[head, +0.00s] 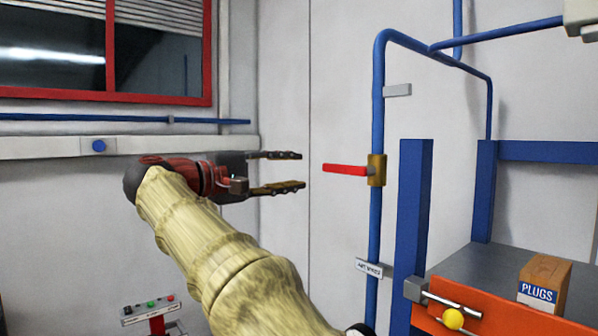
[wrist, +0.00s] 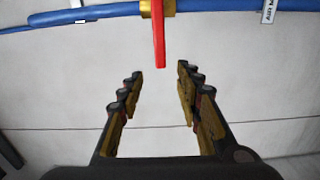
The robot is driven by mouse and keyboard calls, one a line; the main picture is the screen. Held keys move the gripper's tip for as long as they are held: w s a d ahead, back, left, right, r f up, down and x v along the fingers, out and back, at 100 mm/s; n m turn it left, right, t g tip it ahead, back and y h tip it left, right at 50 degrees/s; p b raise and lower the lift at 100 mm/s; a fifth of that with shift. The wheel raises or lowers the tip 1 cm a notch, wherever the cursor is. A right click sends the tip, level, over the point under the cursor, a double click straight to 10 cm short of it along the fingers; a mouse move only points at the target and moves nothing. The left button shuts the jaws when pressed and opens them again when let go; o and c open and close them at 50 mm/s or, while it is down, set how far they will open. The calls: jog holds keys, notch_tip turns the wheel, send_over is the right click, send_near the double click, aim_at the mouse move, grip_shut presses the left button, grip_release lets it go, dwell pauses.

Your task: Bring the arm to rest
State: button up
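My gripper (head: 290,172) is at the end of my raised arm, pointing right toward the blue pipe. Its two fingers are spread apart with nothing between them. In the wrist view my gripper (wrist: 160,85) is also open and empty. A red valve lever (head: 345,168) sticks out sideways to the left from a brass valve body (head: 376,170) on the blue pipe (head: 378,110). A gap shows between the fingertips and the lever's end. In the wrist view the red lever (wrist: 158,40) lies ahead of the fingers, between their lines.
An orange-fronted bench (head: 480,305) with a blue post (head: 413,215) stands at the right. A box labelled PLUGS (head: 543,285) sits on it, and a yellow knob (head: 453,319) is at its front. A button panel (head: 148,309) stands lower left. A red-framed window (head: 160,99) is upper left.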

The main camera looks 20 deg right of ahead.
dwell(0.4)
jog(key=w+a+f+n+t+y, duration=0.1)
jog(key=w+a+f+y, duration=0.1)
jog(key=f, duration=0.6)
jog(key=w+a+f+n+y+b, duration=0.1)
jog(key=a+f+n+y, duration=0.15)
jog(key=f, duration=0.45)
jog(key=w+a+f+n+t+y, duration=0.1)
jog(key=w+f+y, duration=0.15)
jog(key=f, duration=0.55)
jog(key=s+d+f+m+g+y+b, duration=0.1)
jog(key=s+f+m+y+b, duration=0.3)
jog(key=s+f+b, duration=0.7)
jog(key=s+d+f+m+g+y+b, duration=0.1)
jog(key=s+d+f+m+y+b, duration=0.2)
jog(key=s+f+b, duration=0.9)
jog(key=s+f+y, duration=0.1)
jog(key=s+f, duration=0.4)
jog(key=f, duration=0.3)
jog(key=s+f+m+y, duration=0.1)
jog(key=s+f, duration=0.4)
jog(key=f, duration=0.4)
jog(key=s+f+y, duration=0.1)
jog(key=s+f, duration=0.4)
jog(key=f, duration=0.3)
jog(key=shift+s+d+f+g+b, duration=0.15)
jog(key=shift+s+f+g+b, duration=0.05)
jog(key=shift+f+g+b, duration=0.15)
